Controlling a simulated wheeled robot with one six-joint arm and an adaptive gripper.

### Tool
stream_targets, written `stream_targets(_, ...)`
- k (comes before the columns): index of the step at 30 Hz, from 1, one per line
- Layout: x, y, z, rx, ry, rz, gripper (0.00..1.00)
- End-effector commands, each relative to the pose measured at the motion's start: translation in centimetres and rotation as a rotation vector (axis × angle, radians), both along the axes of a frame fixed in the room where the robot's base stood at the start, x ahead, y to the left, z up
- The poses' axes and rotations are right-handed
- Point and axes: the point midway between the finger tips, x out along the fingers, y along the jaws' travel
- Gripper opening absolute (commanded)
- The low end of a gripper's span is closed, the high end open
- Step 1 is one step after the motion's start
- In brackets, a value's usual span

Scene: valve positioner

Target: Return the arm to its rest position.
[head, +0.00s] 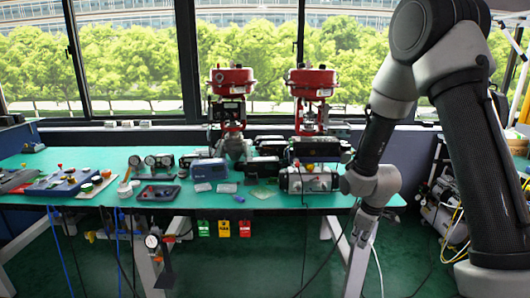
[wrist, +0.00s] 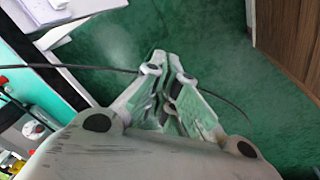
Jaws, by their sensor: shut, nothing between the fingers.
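My arm (head: 378,140) comes in from the right in the head view. It reaches down in front of the right end of the green-topped workbench (head: 300,202). Its wrist end hangs near the bench's front edge, and the fingers are hard to make out there. In the wrist view my gripper (wrist: 170,62) points toward the green floor (wrist: 200,28). Its two fingers are together with nothing between them.
Two red-topped valve actuators (head: 231,80) (head: 312,82) stand at the back of the bench. Gauges (head: 151,161), a blue box (head: 209,169) and trays lie left of my arm. Coloured tags (head: 224,229) hang below the front edge. A dark cable (wrist: 60,66) passes behind my fingers.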

Motion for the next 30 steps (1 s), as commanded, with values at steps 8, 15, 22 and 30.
stream_targets(8, -12.3, -3.3, 13.4, 0.027, 0.201, -0.580, 0.00)
stream_targets(15, -21.1, -5.1, 21.6, 0.070, 0.178, -0.818, 0.00)
stream_targets(22, -24.3, -5.9, 26.6, 0.178, -0.033, -0.837, 0.00)
stream_targets(30, -25.1, -6.3, 29.1, 0.231, -0.148, -0.845, 0.00)
